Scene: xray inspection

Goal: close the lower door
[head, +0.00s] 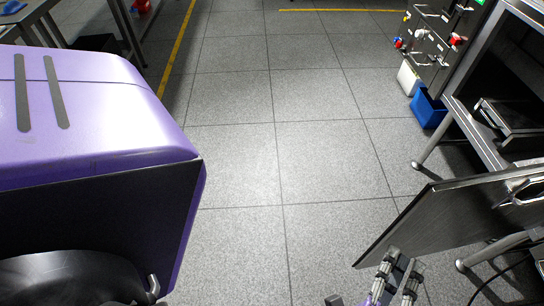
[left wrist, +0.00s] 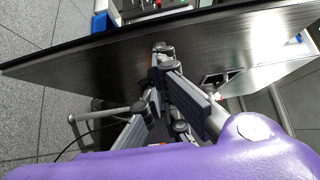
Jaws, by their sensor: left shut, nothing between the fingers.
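The lower door (head: 440,222) is a dark grey flat panel at the lower right of the head view. It stands open, swung out from the cabinet (head: 478,133), with a metal handle (head: 522,190) near its right end. My left gripper (head: 396,258) is at the bottom of the head view, by the door's lower edge. In the left wrist view the door (left wrist: 90,65) spans the upper part, and the gripper's fingertips (left wrist: 163,50) are together in front of it with nothing held. I cannot tell whether they touch it. My right gripper is in neither view.
The cabinet's opening holds a metal drawer or tray (head: 505,118). A blue bin (head: 428,108) and a white container (head: 409,77) stand on the floor beyond the cabinet. A black cable lies by the cabinet legs (head: 490,255). The tiled floor (head: 270,150) in the middle is clear.

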